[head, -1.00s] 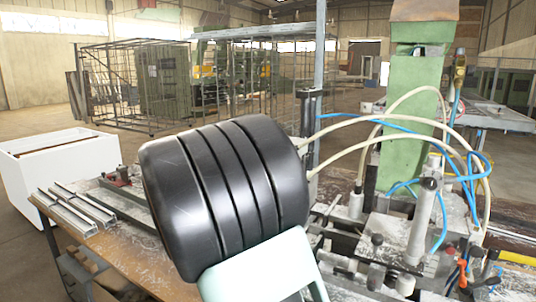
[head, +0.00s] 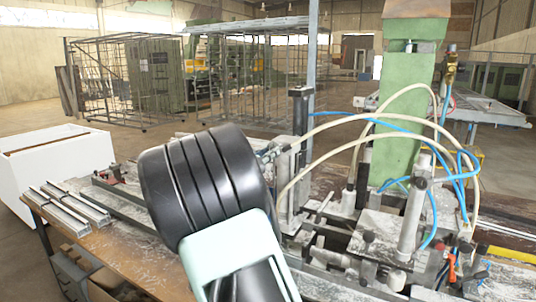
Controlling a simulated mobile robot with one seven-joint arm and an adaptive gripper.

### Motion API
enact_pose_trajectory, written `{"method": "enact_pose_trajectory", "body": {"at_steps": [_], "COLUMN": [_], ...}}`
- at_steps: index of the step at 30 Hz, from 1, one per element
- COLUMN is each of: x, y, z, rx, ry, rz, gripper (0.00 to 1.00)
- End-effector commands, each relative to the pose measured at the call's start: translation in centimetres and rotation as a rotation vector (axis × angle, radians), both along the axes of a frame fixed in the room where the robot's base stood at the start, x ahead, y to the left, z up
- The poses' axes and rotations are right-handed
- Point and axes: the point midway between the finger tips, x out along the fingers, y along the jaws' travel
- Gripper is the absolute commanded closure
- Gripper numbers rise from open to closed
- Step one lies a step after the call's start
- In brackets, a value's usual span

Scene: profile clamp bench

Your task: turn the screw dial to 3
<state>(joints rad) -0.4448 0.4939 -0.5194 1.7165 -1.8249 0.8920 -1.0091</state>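I cannot make out a screw dial or its numbers in the head view. The clamp machine (head: 385,228) stands on the right of the bench, with grey metal blocks, cylinders and small dark knobs. My own arm, a black ribbed part with a pale green link, fills the lower middle and hides part of the bench and the machine's left side. My gripper does not show.
A wooden bench (head: 118,250) carries metal profiles (head: 70,212) at the left. A white box (head: 55,165) stands behind it. White and blue hoses (head: 460,180) loop around the green column (head: 403,110). Wire cages (head: 130,85) stand further back.

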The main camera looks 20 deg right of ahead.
Motion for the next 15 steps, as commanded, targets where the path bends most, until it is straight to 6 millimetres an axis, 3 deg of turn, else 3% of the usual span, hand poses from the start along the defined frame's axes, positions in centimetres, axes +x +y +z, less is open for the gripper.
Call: {"method": "enact_pose_trajectory", "body": {"at_steps": [4, 15], "x": [-0.01, -0.01], "y": [0.02, 0.02], "z": [0.0, -0.23], "rx": [0.0, 0.025], "ry": [0.0, -0.032], "rz": [0.0, 0.0], "gripper": [1.0, 1.0]}}
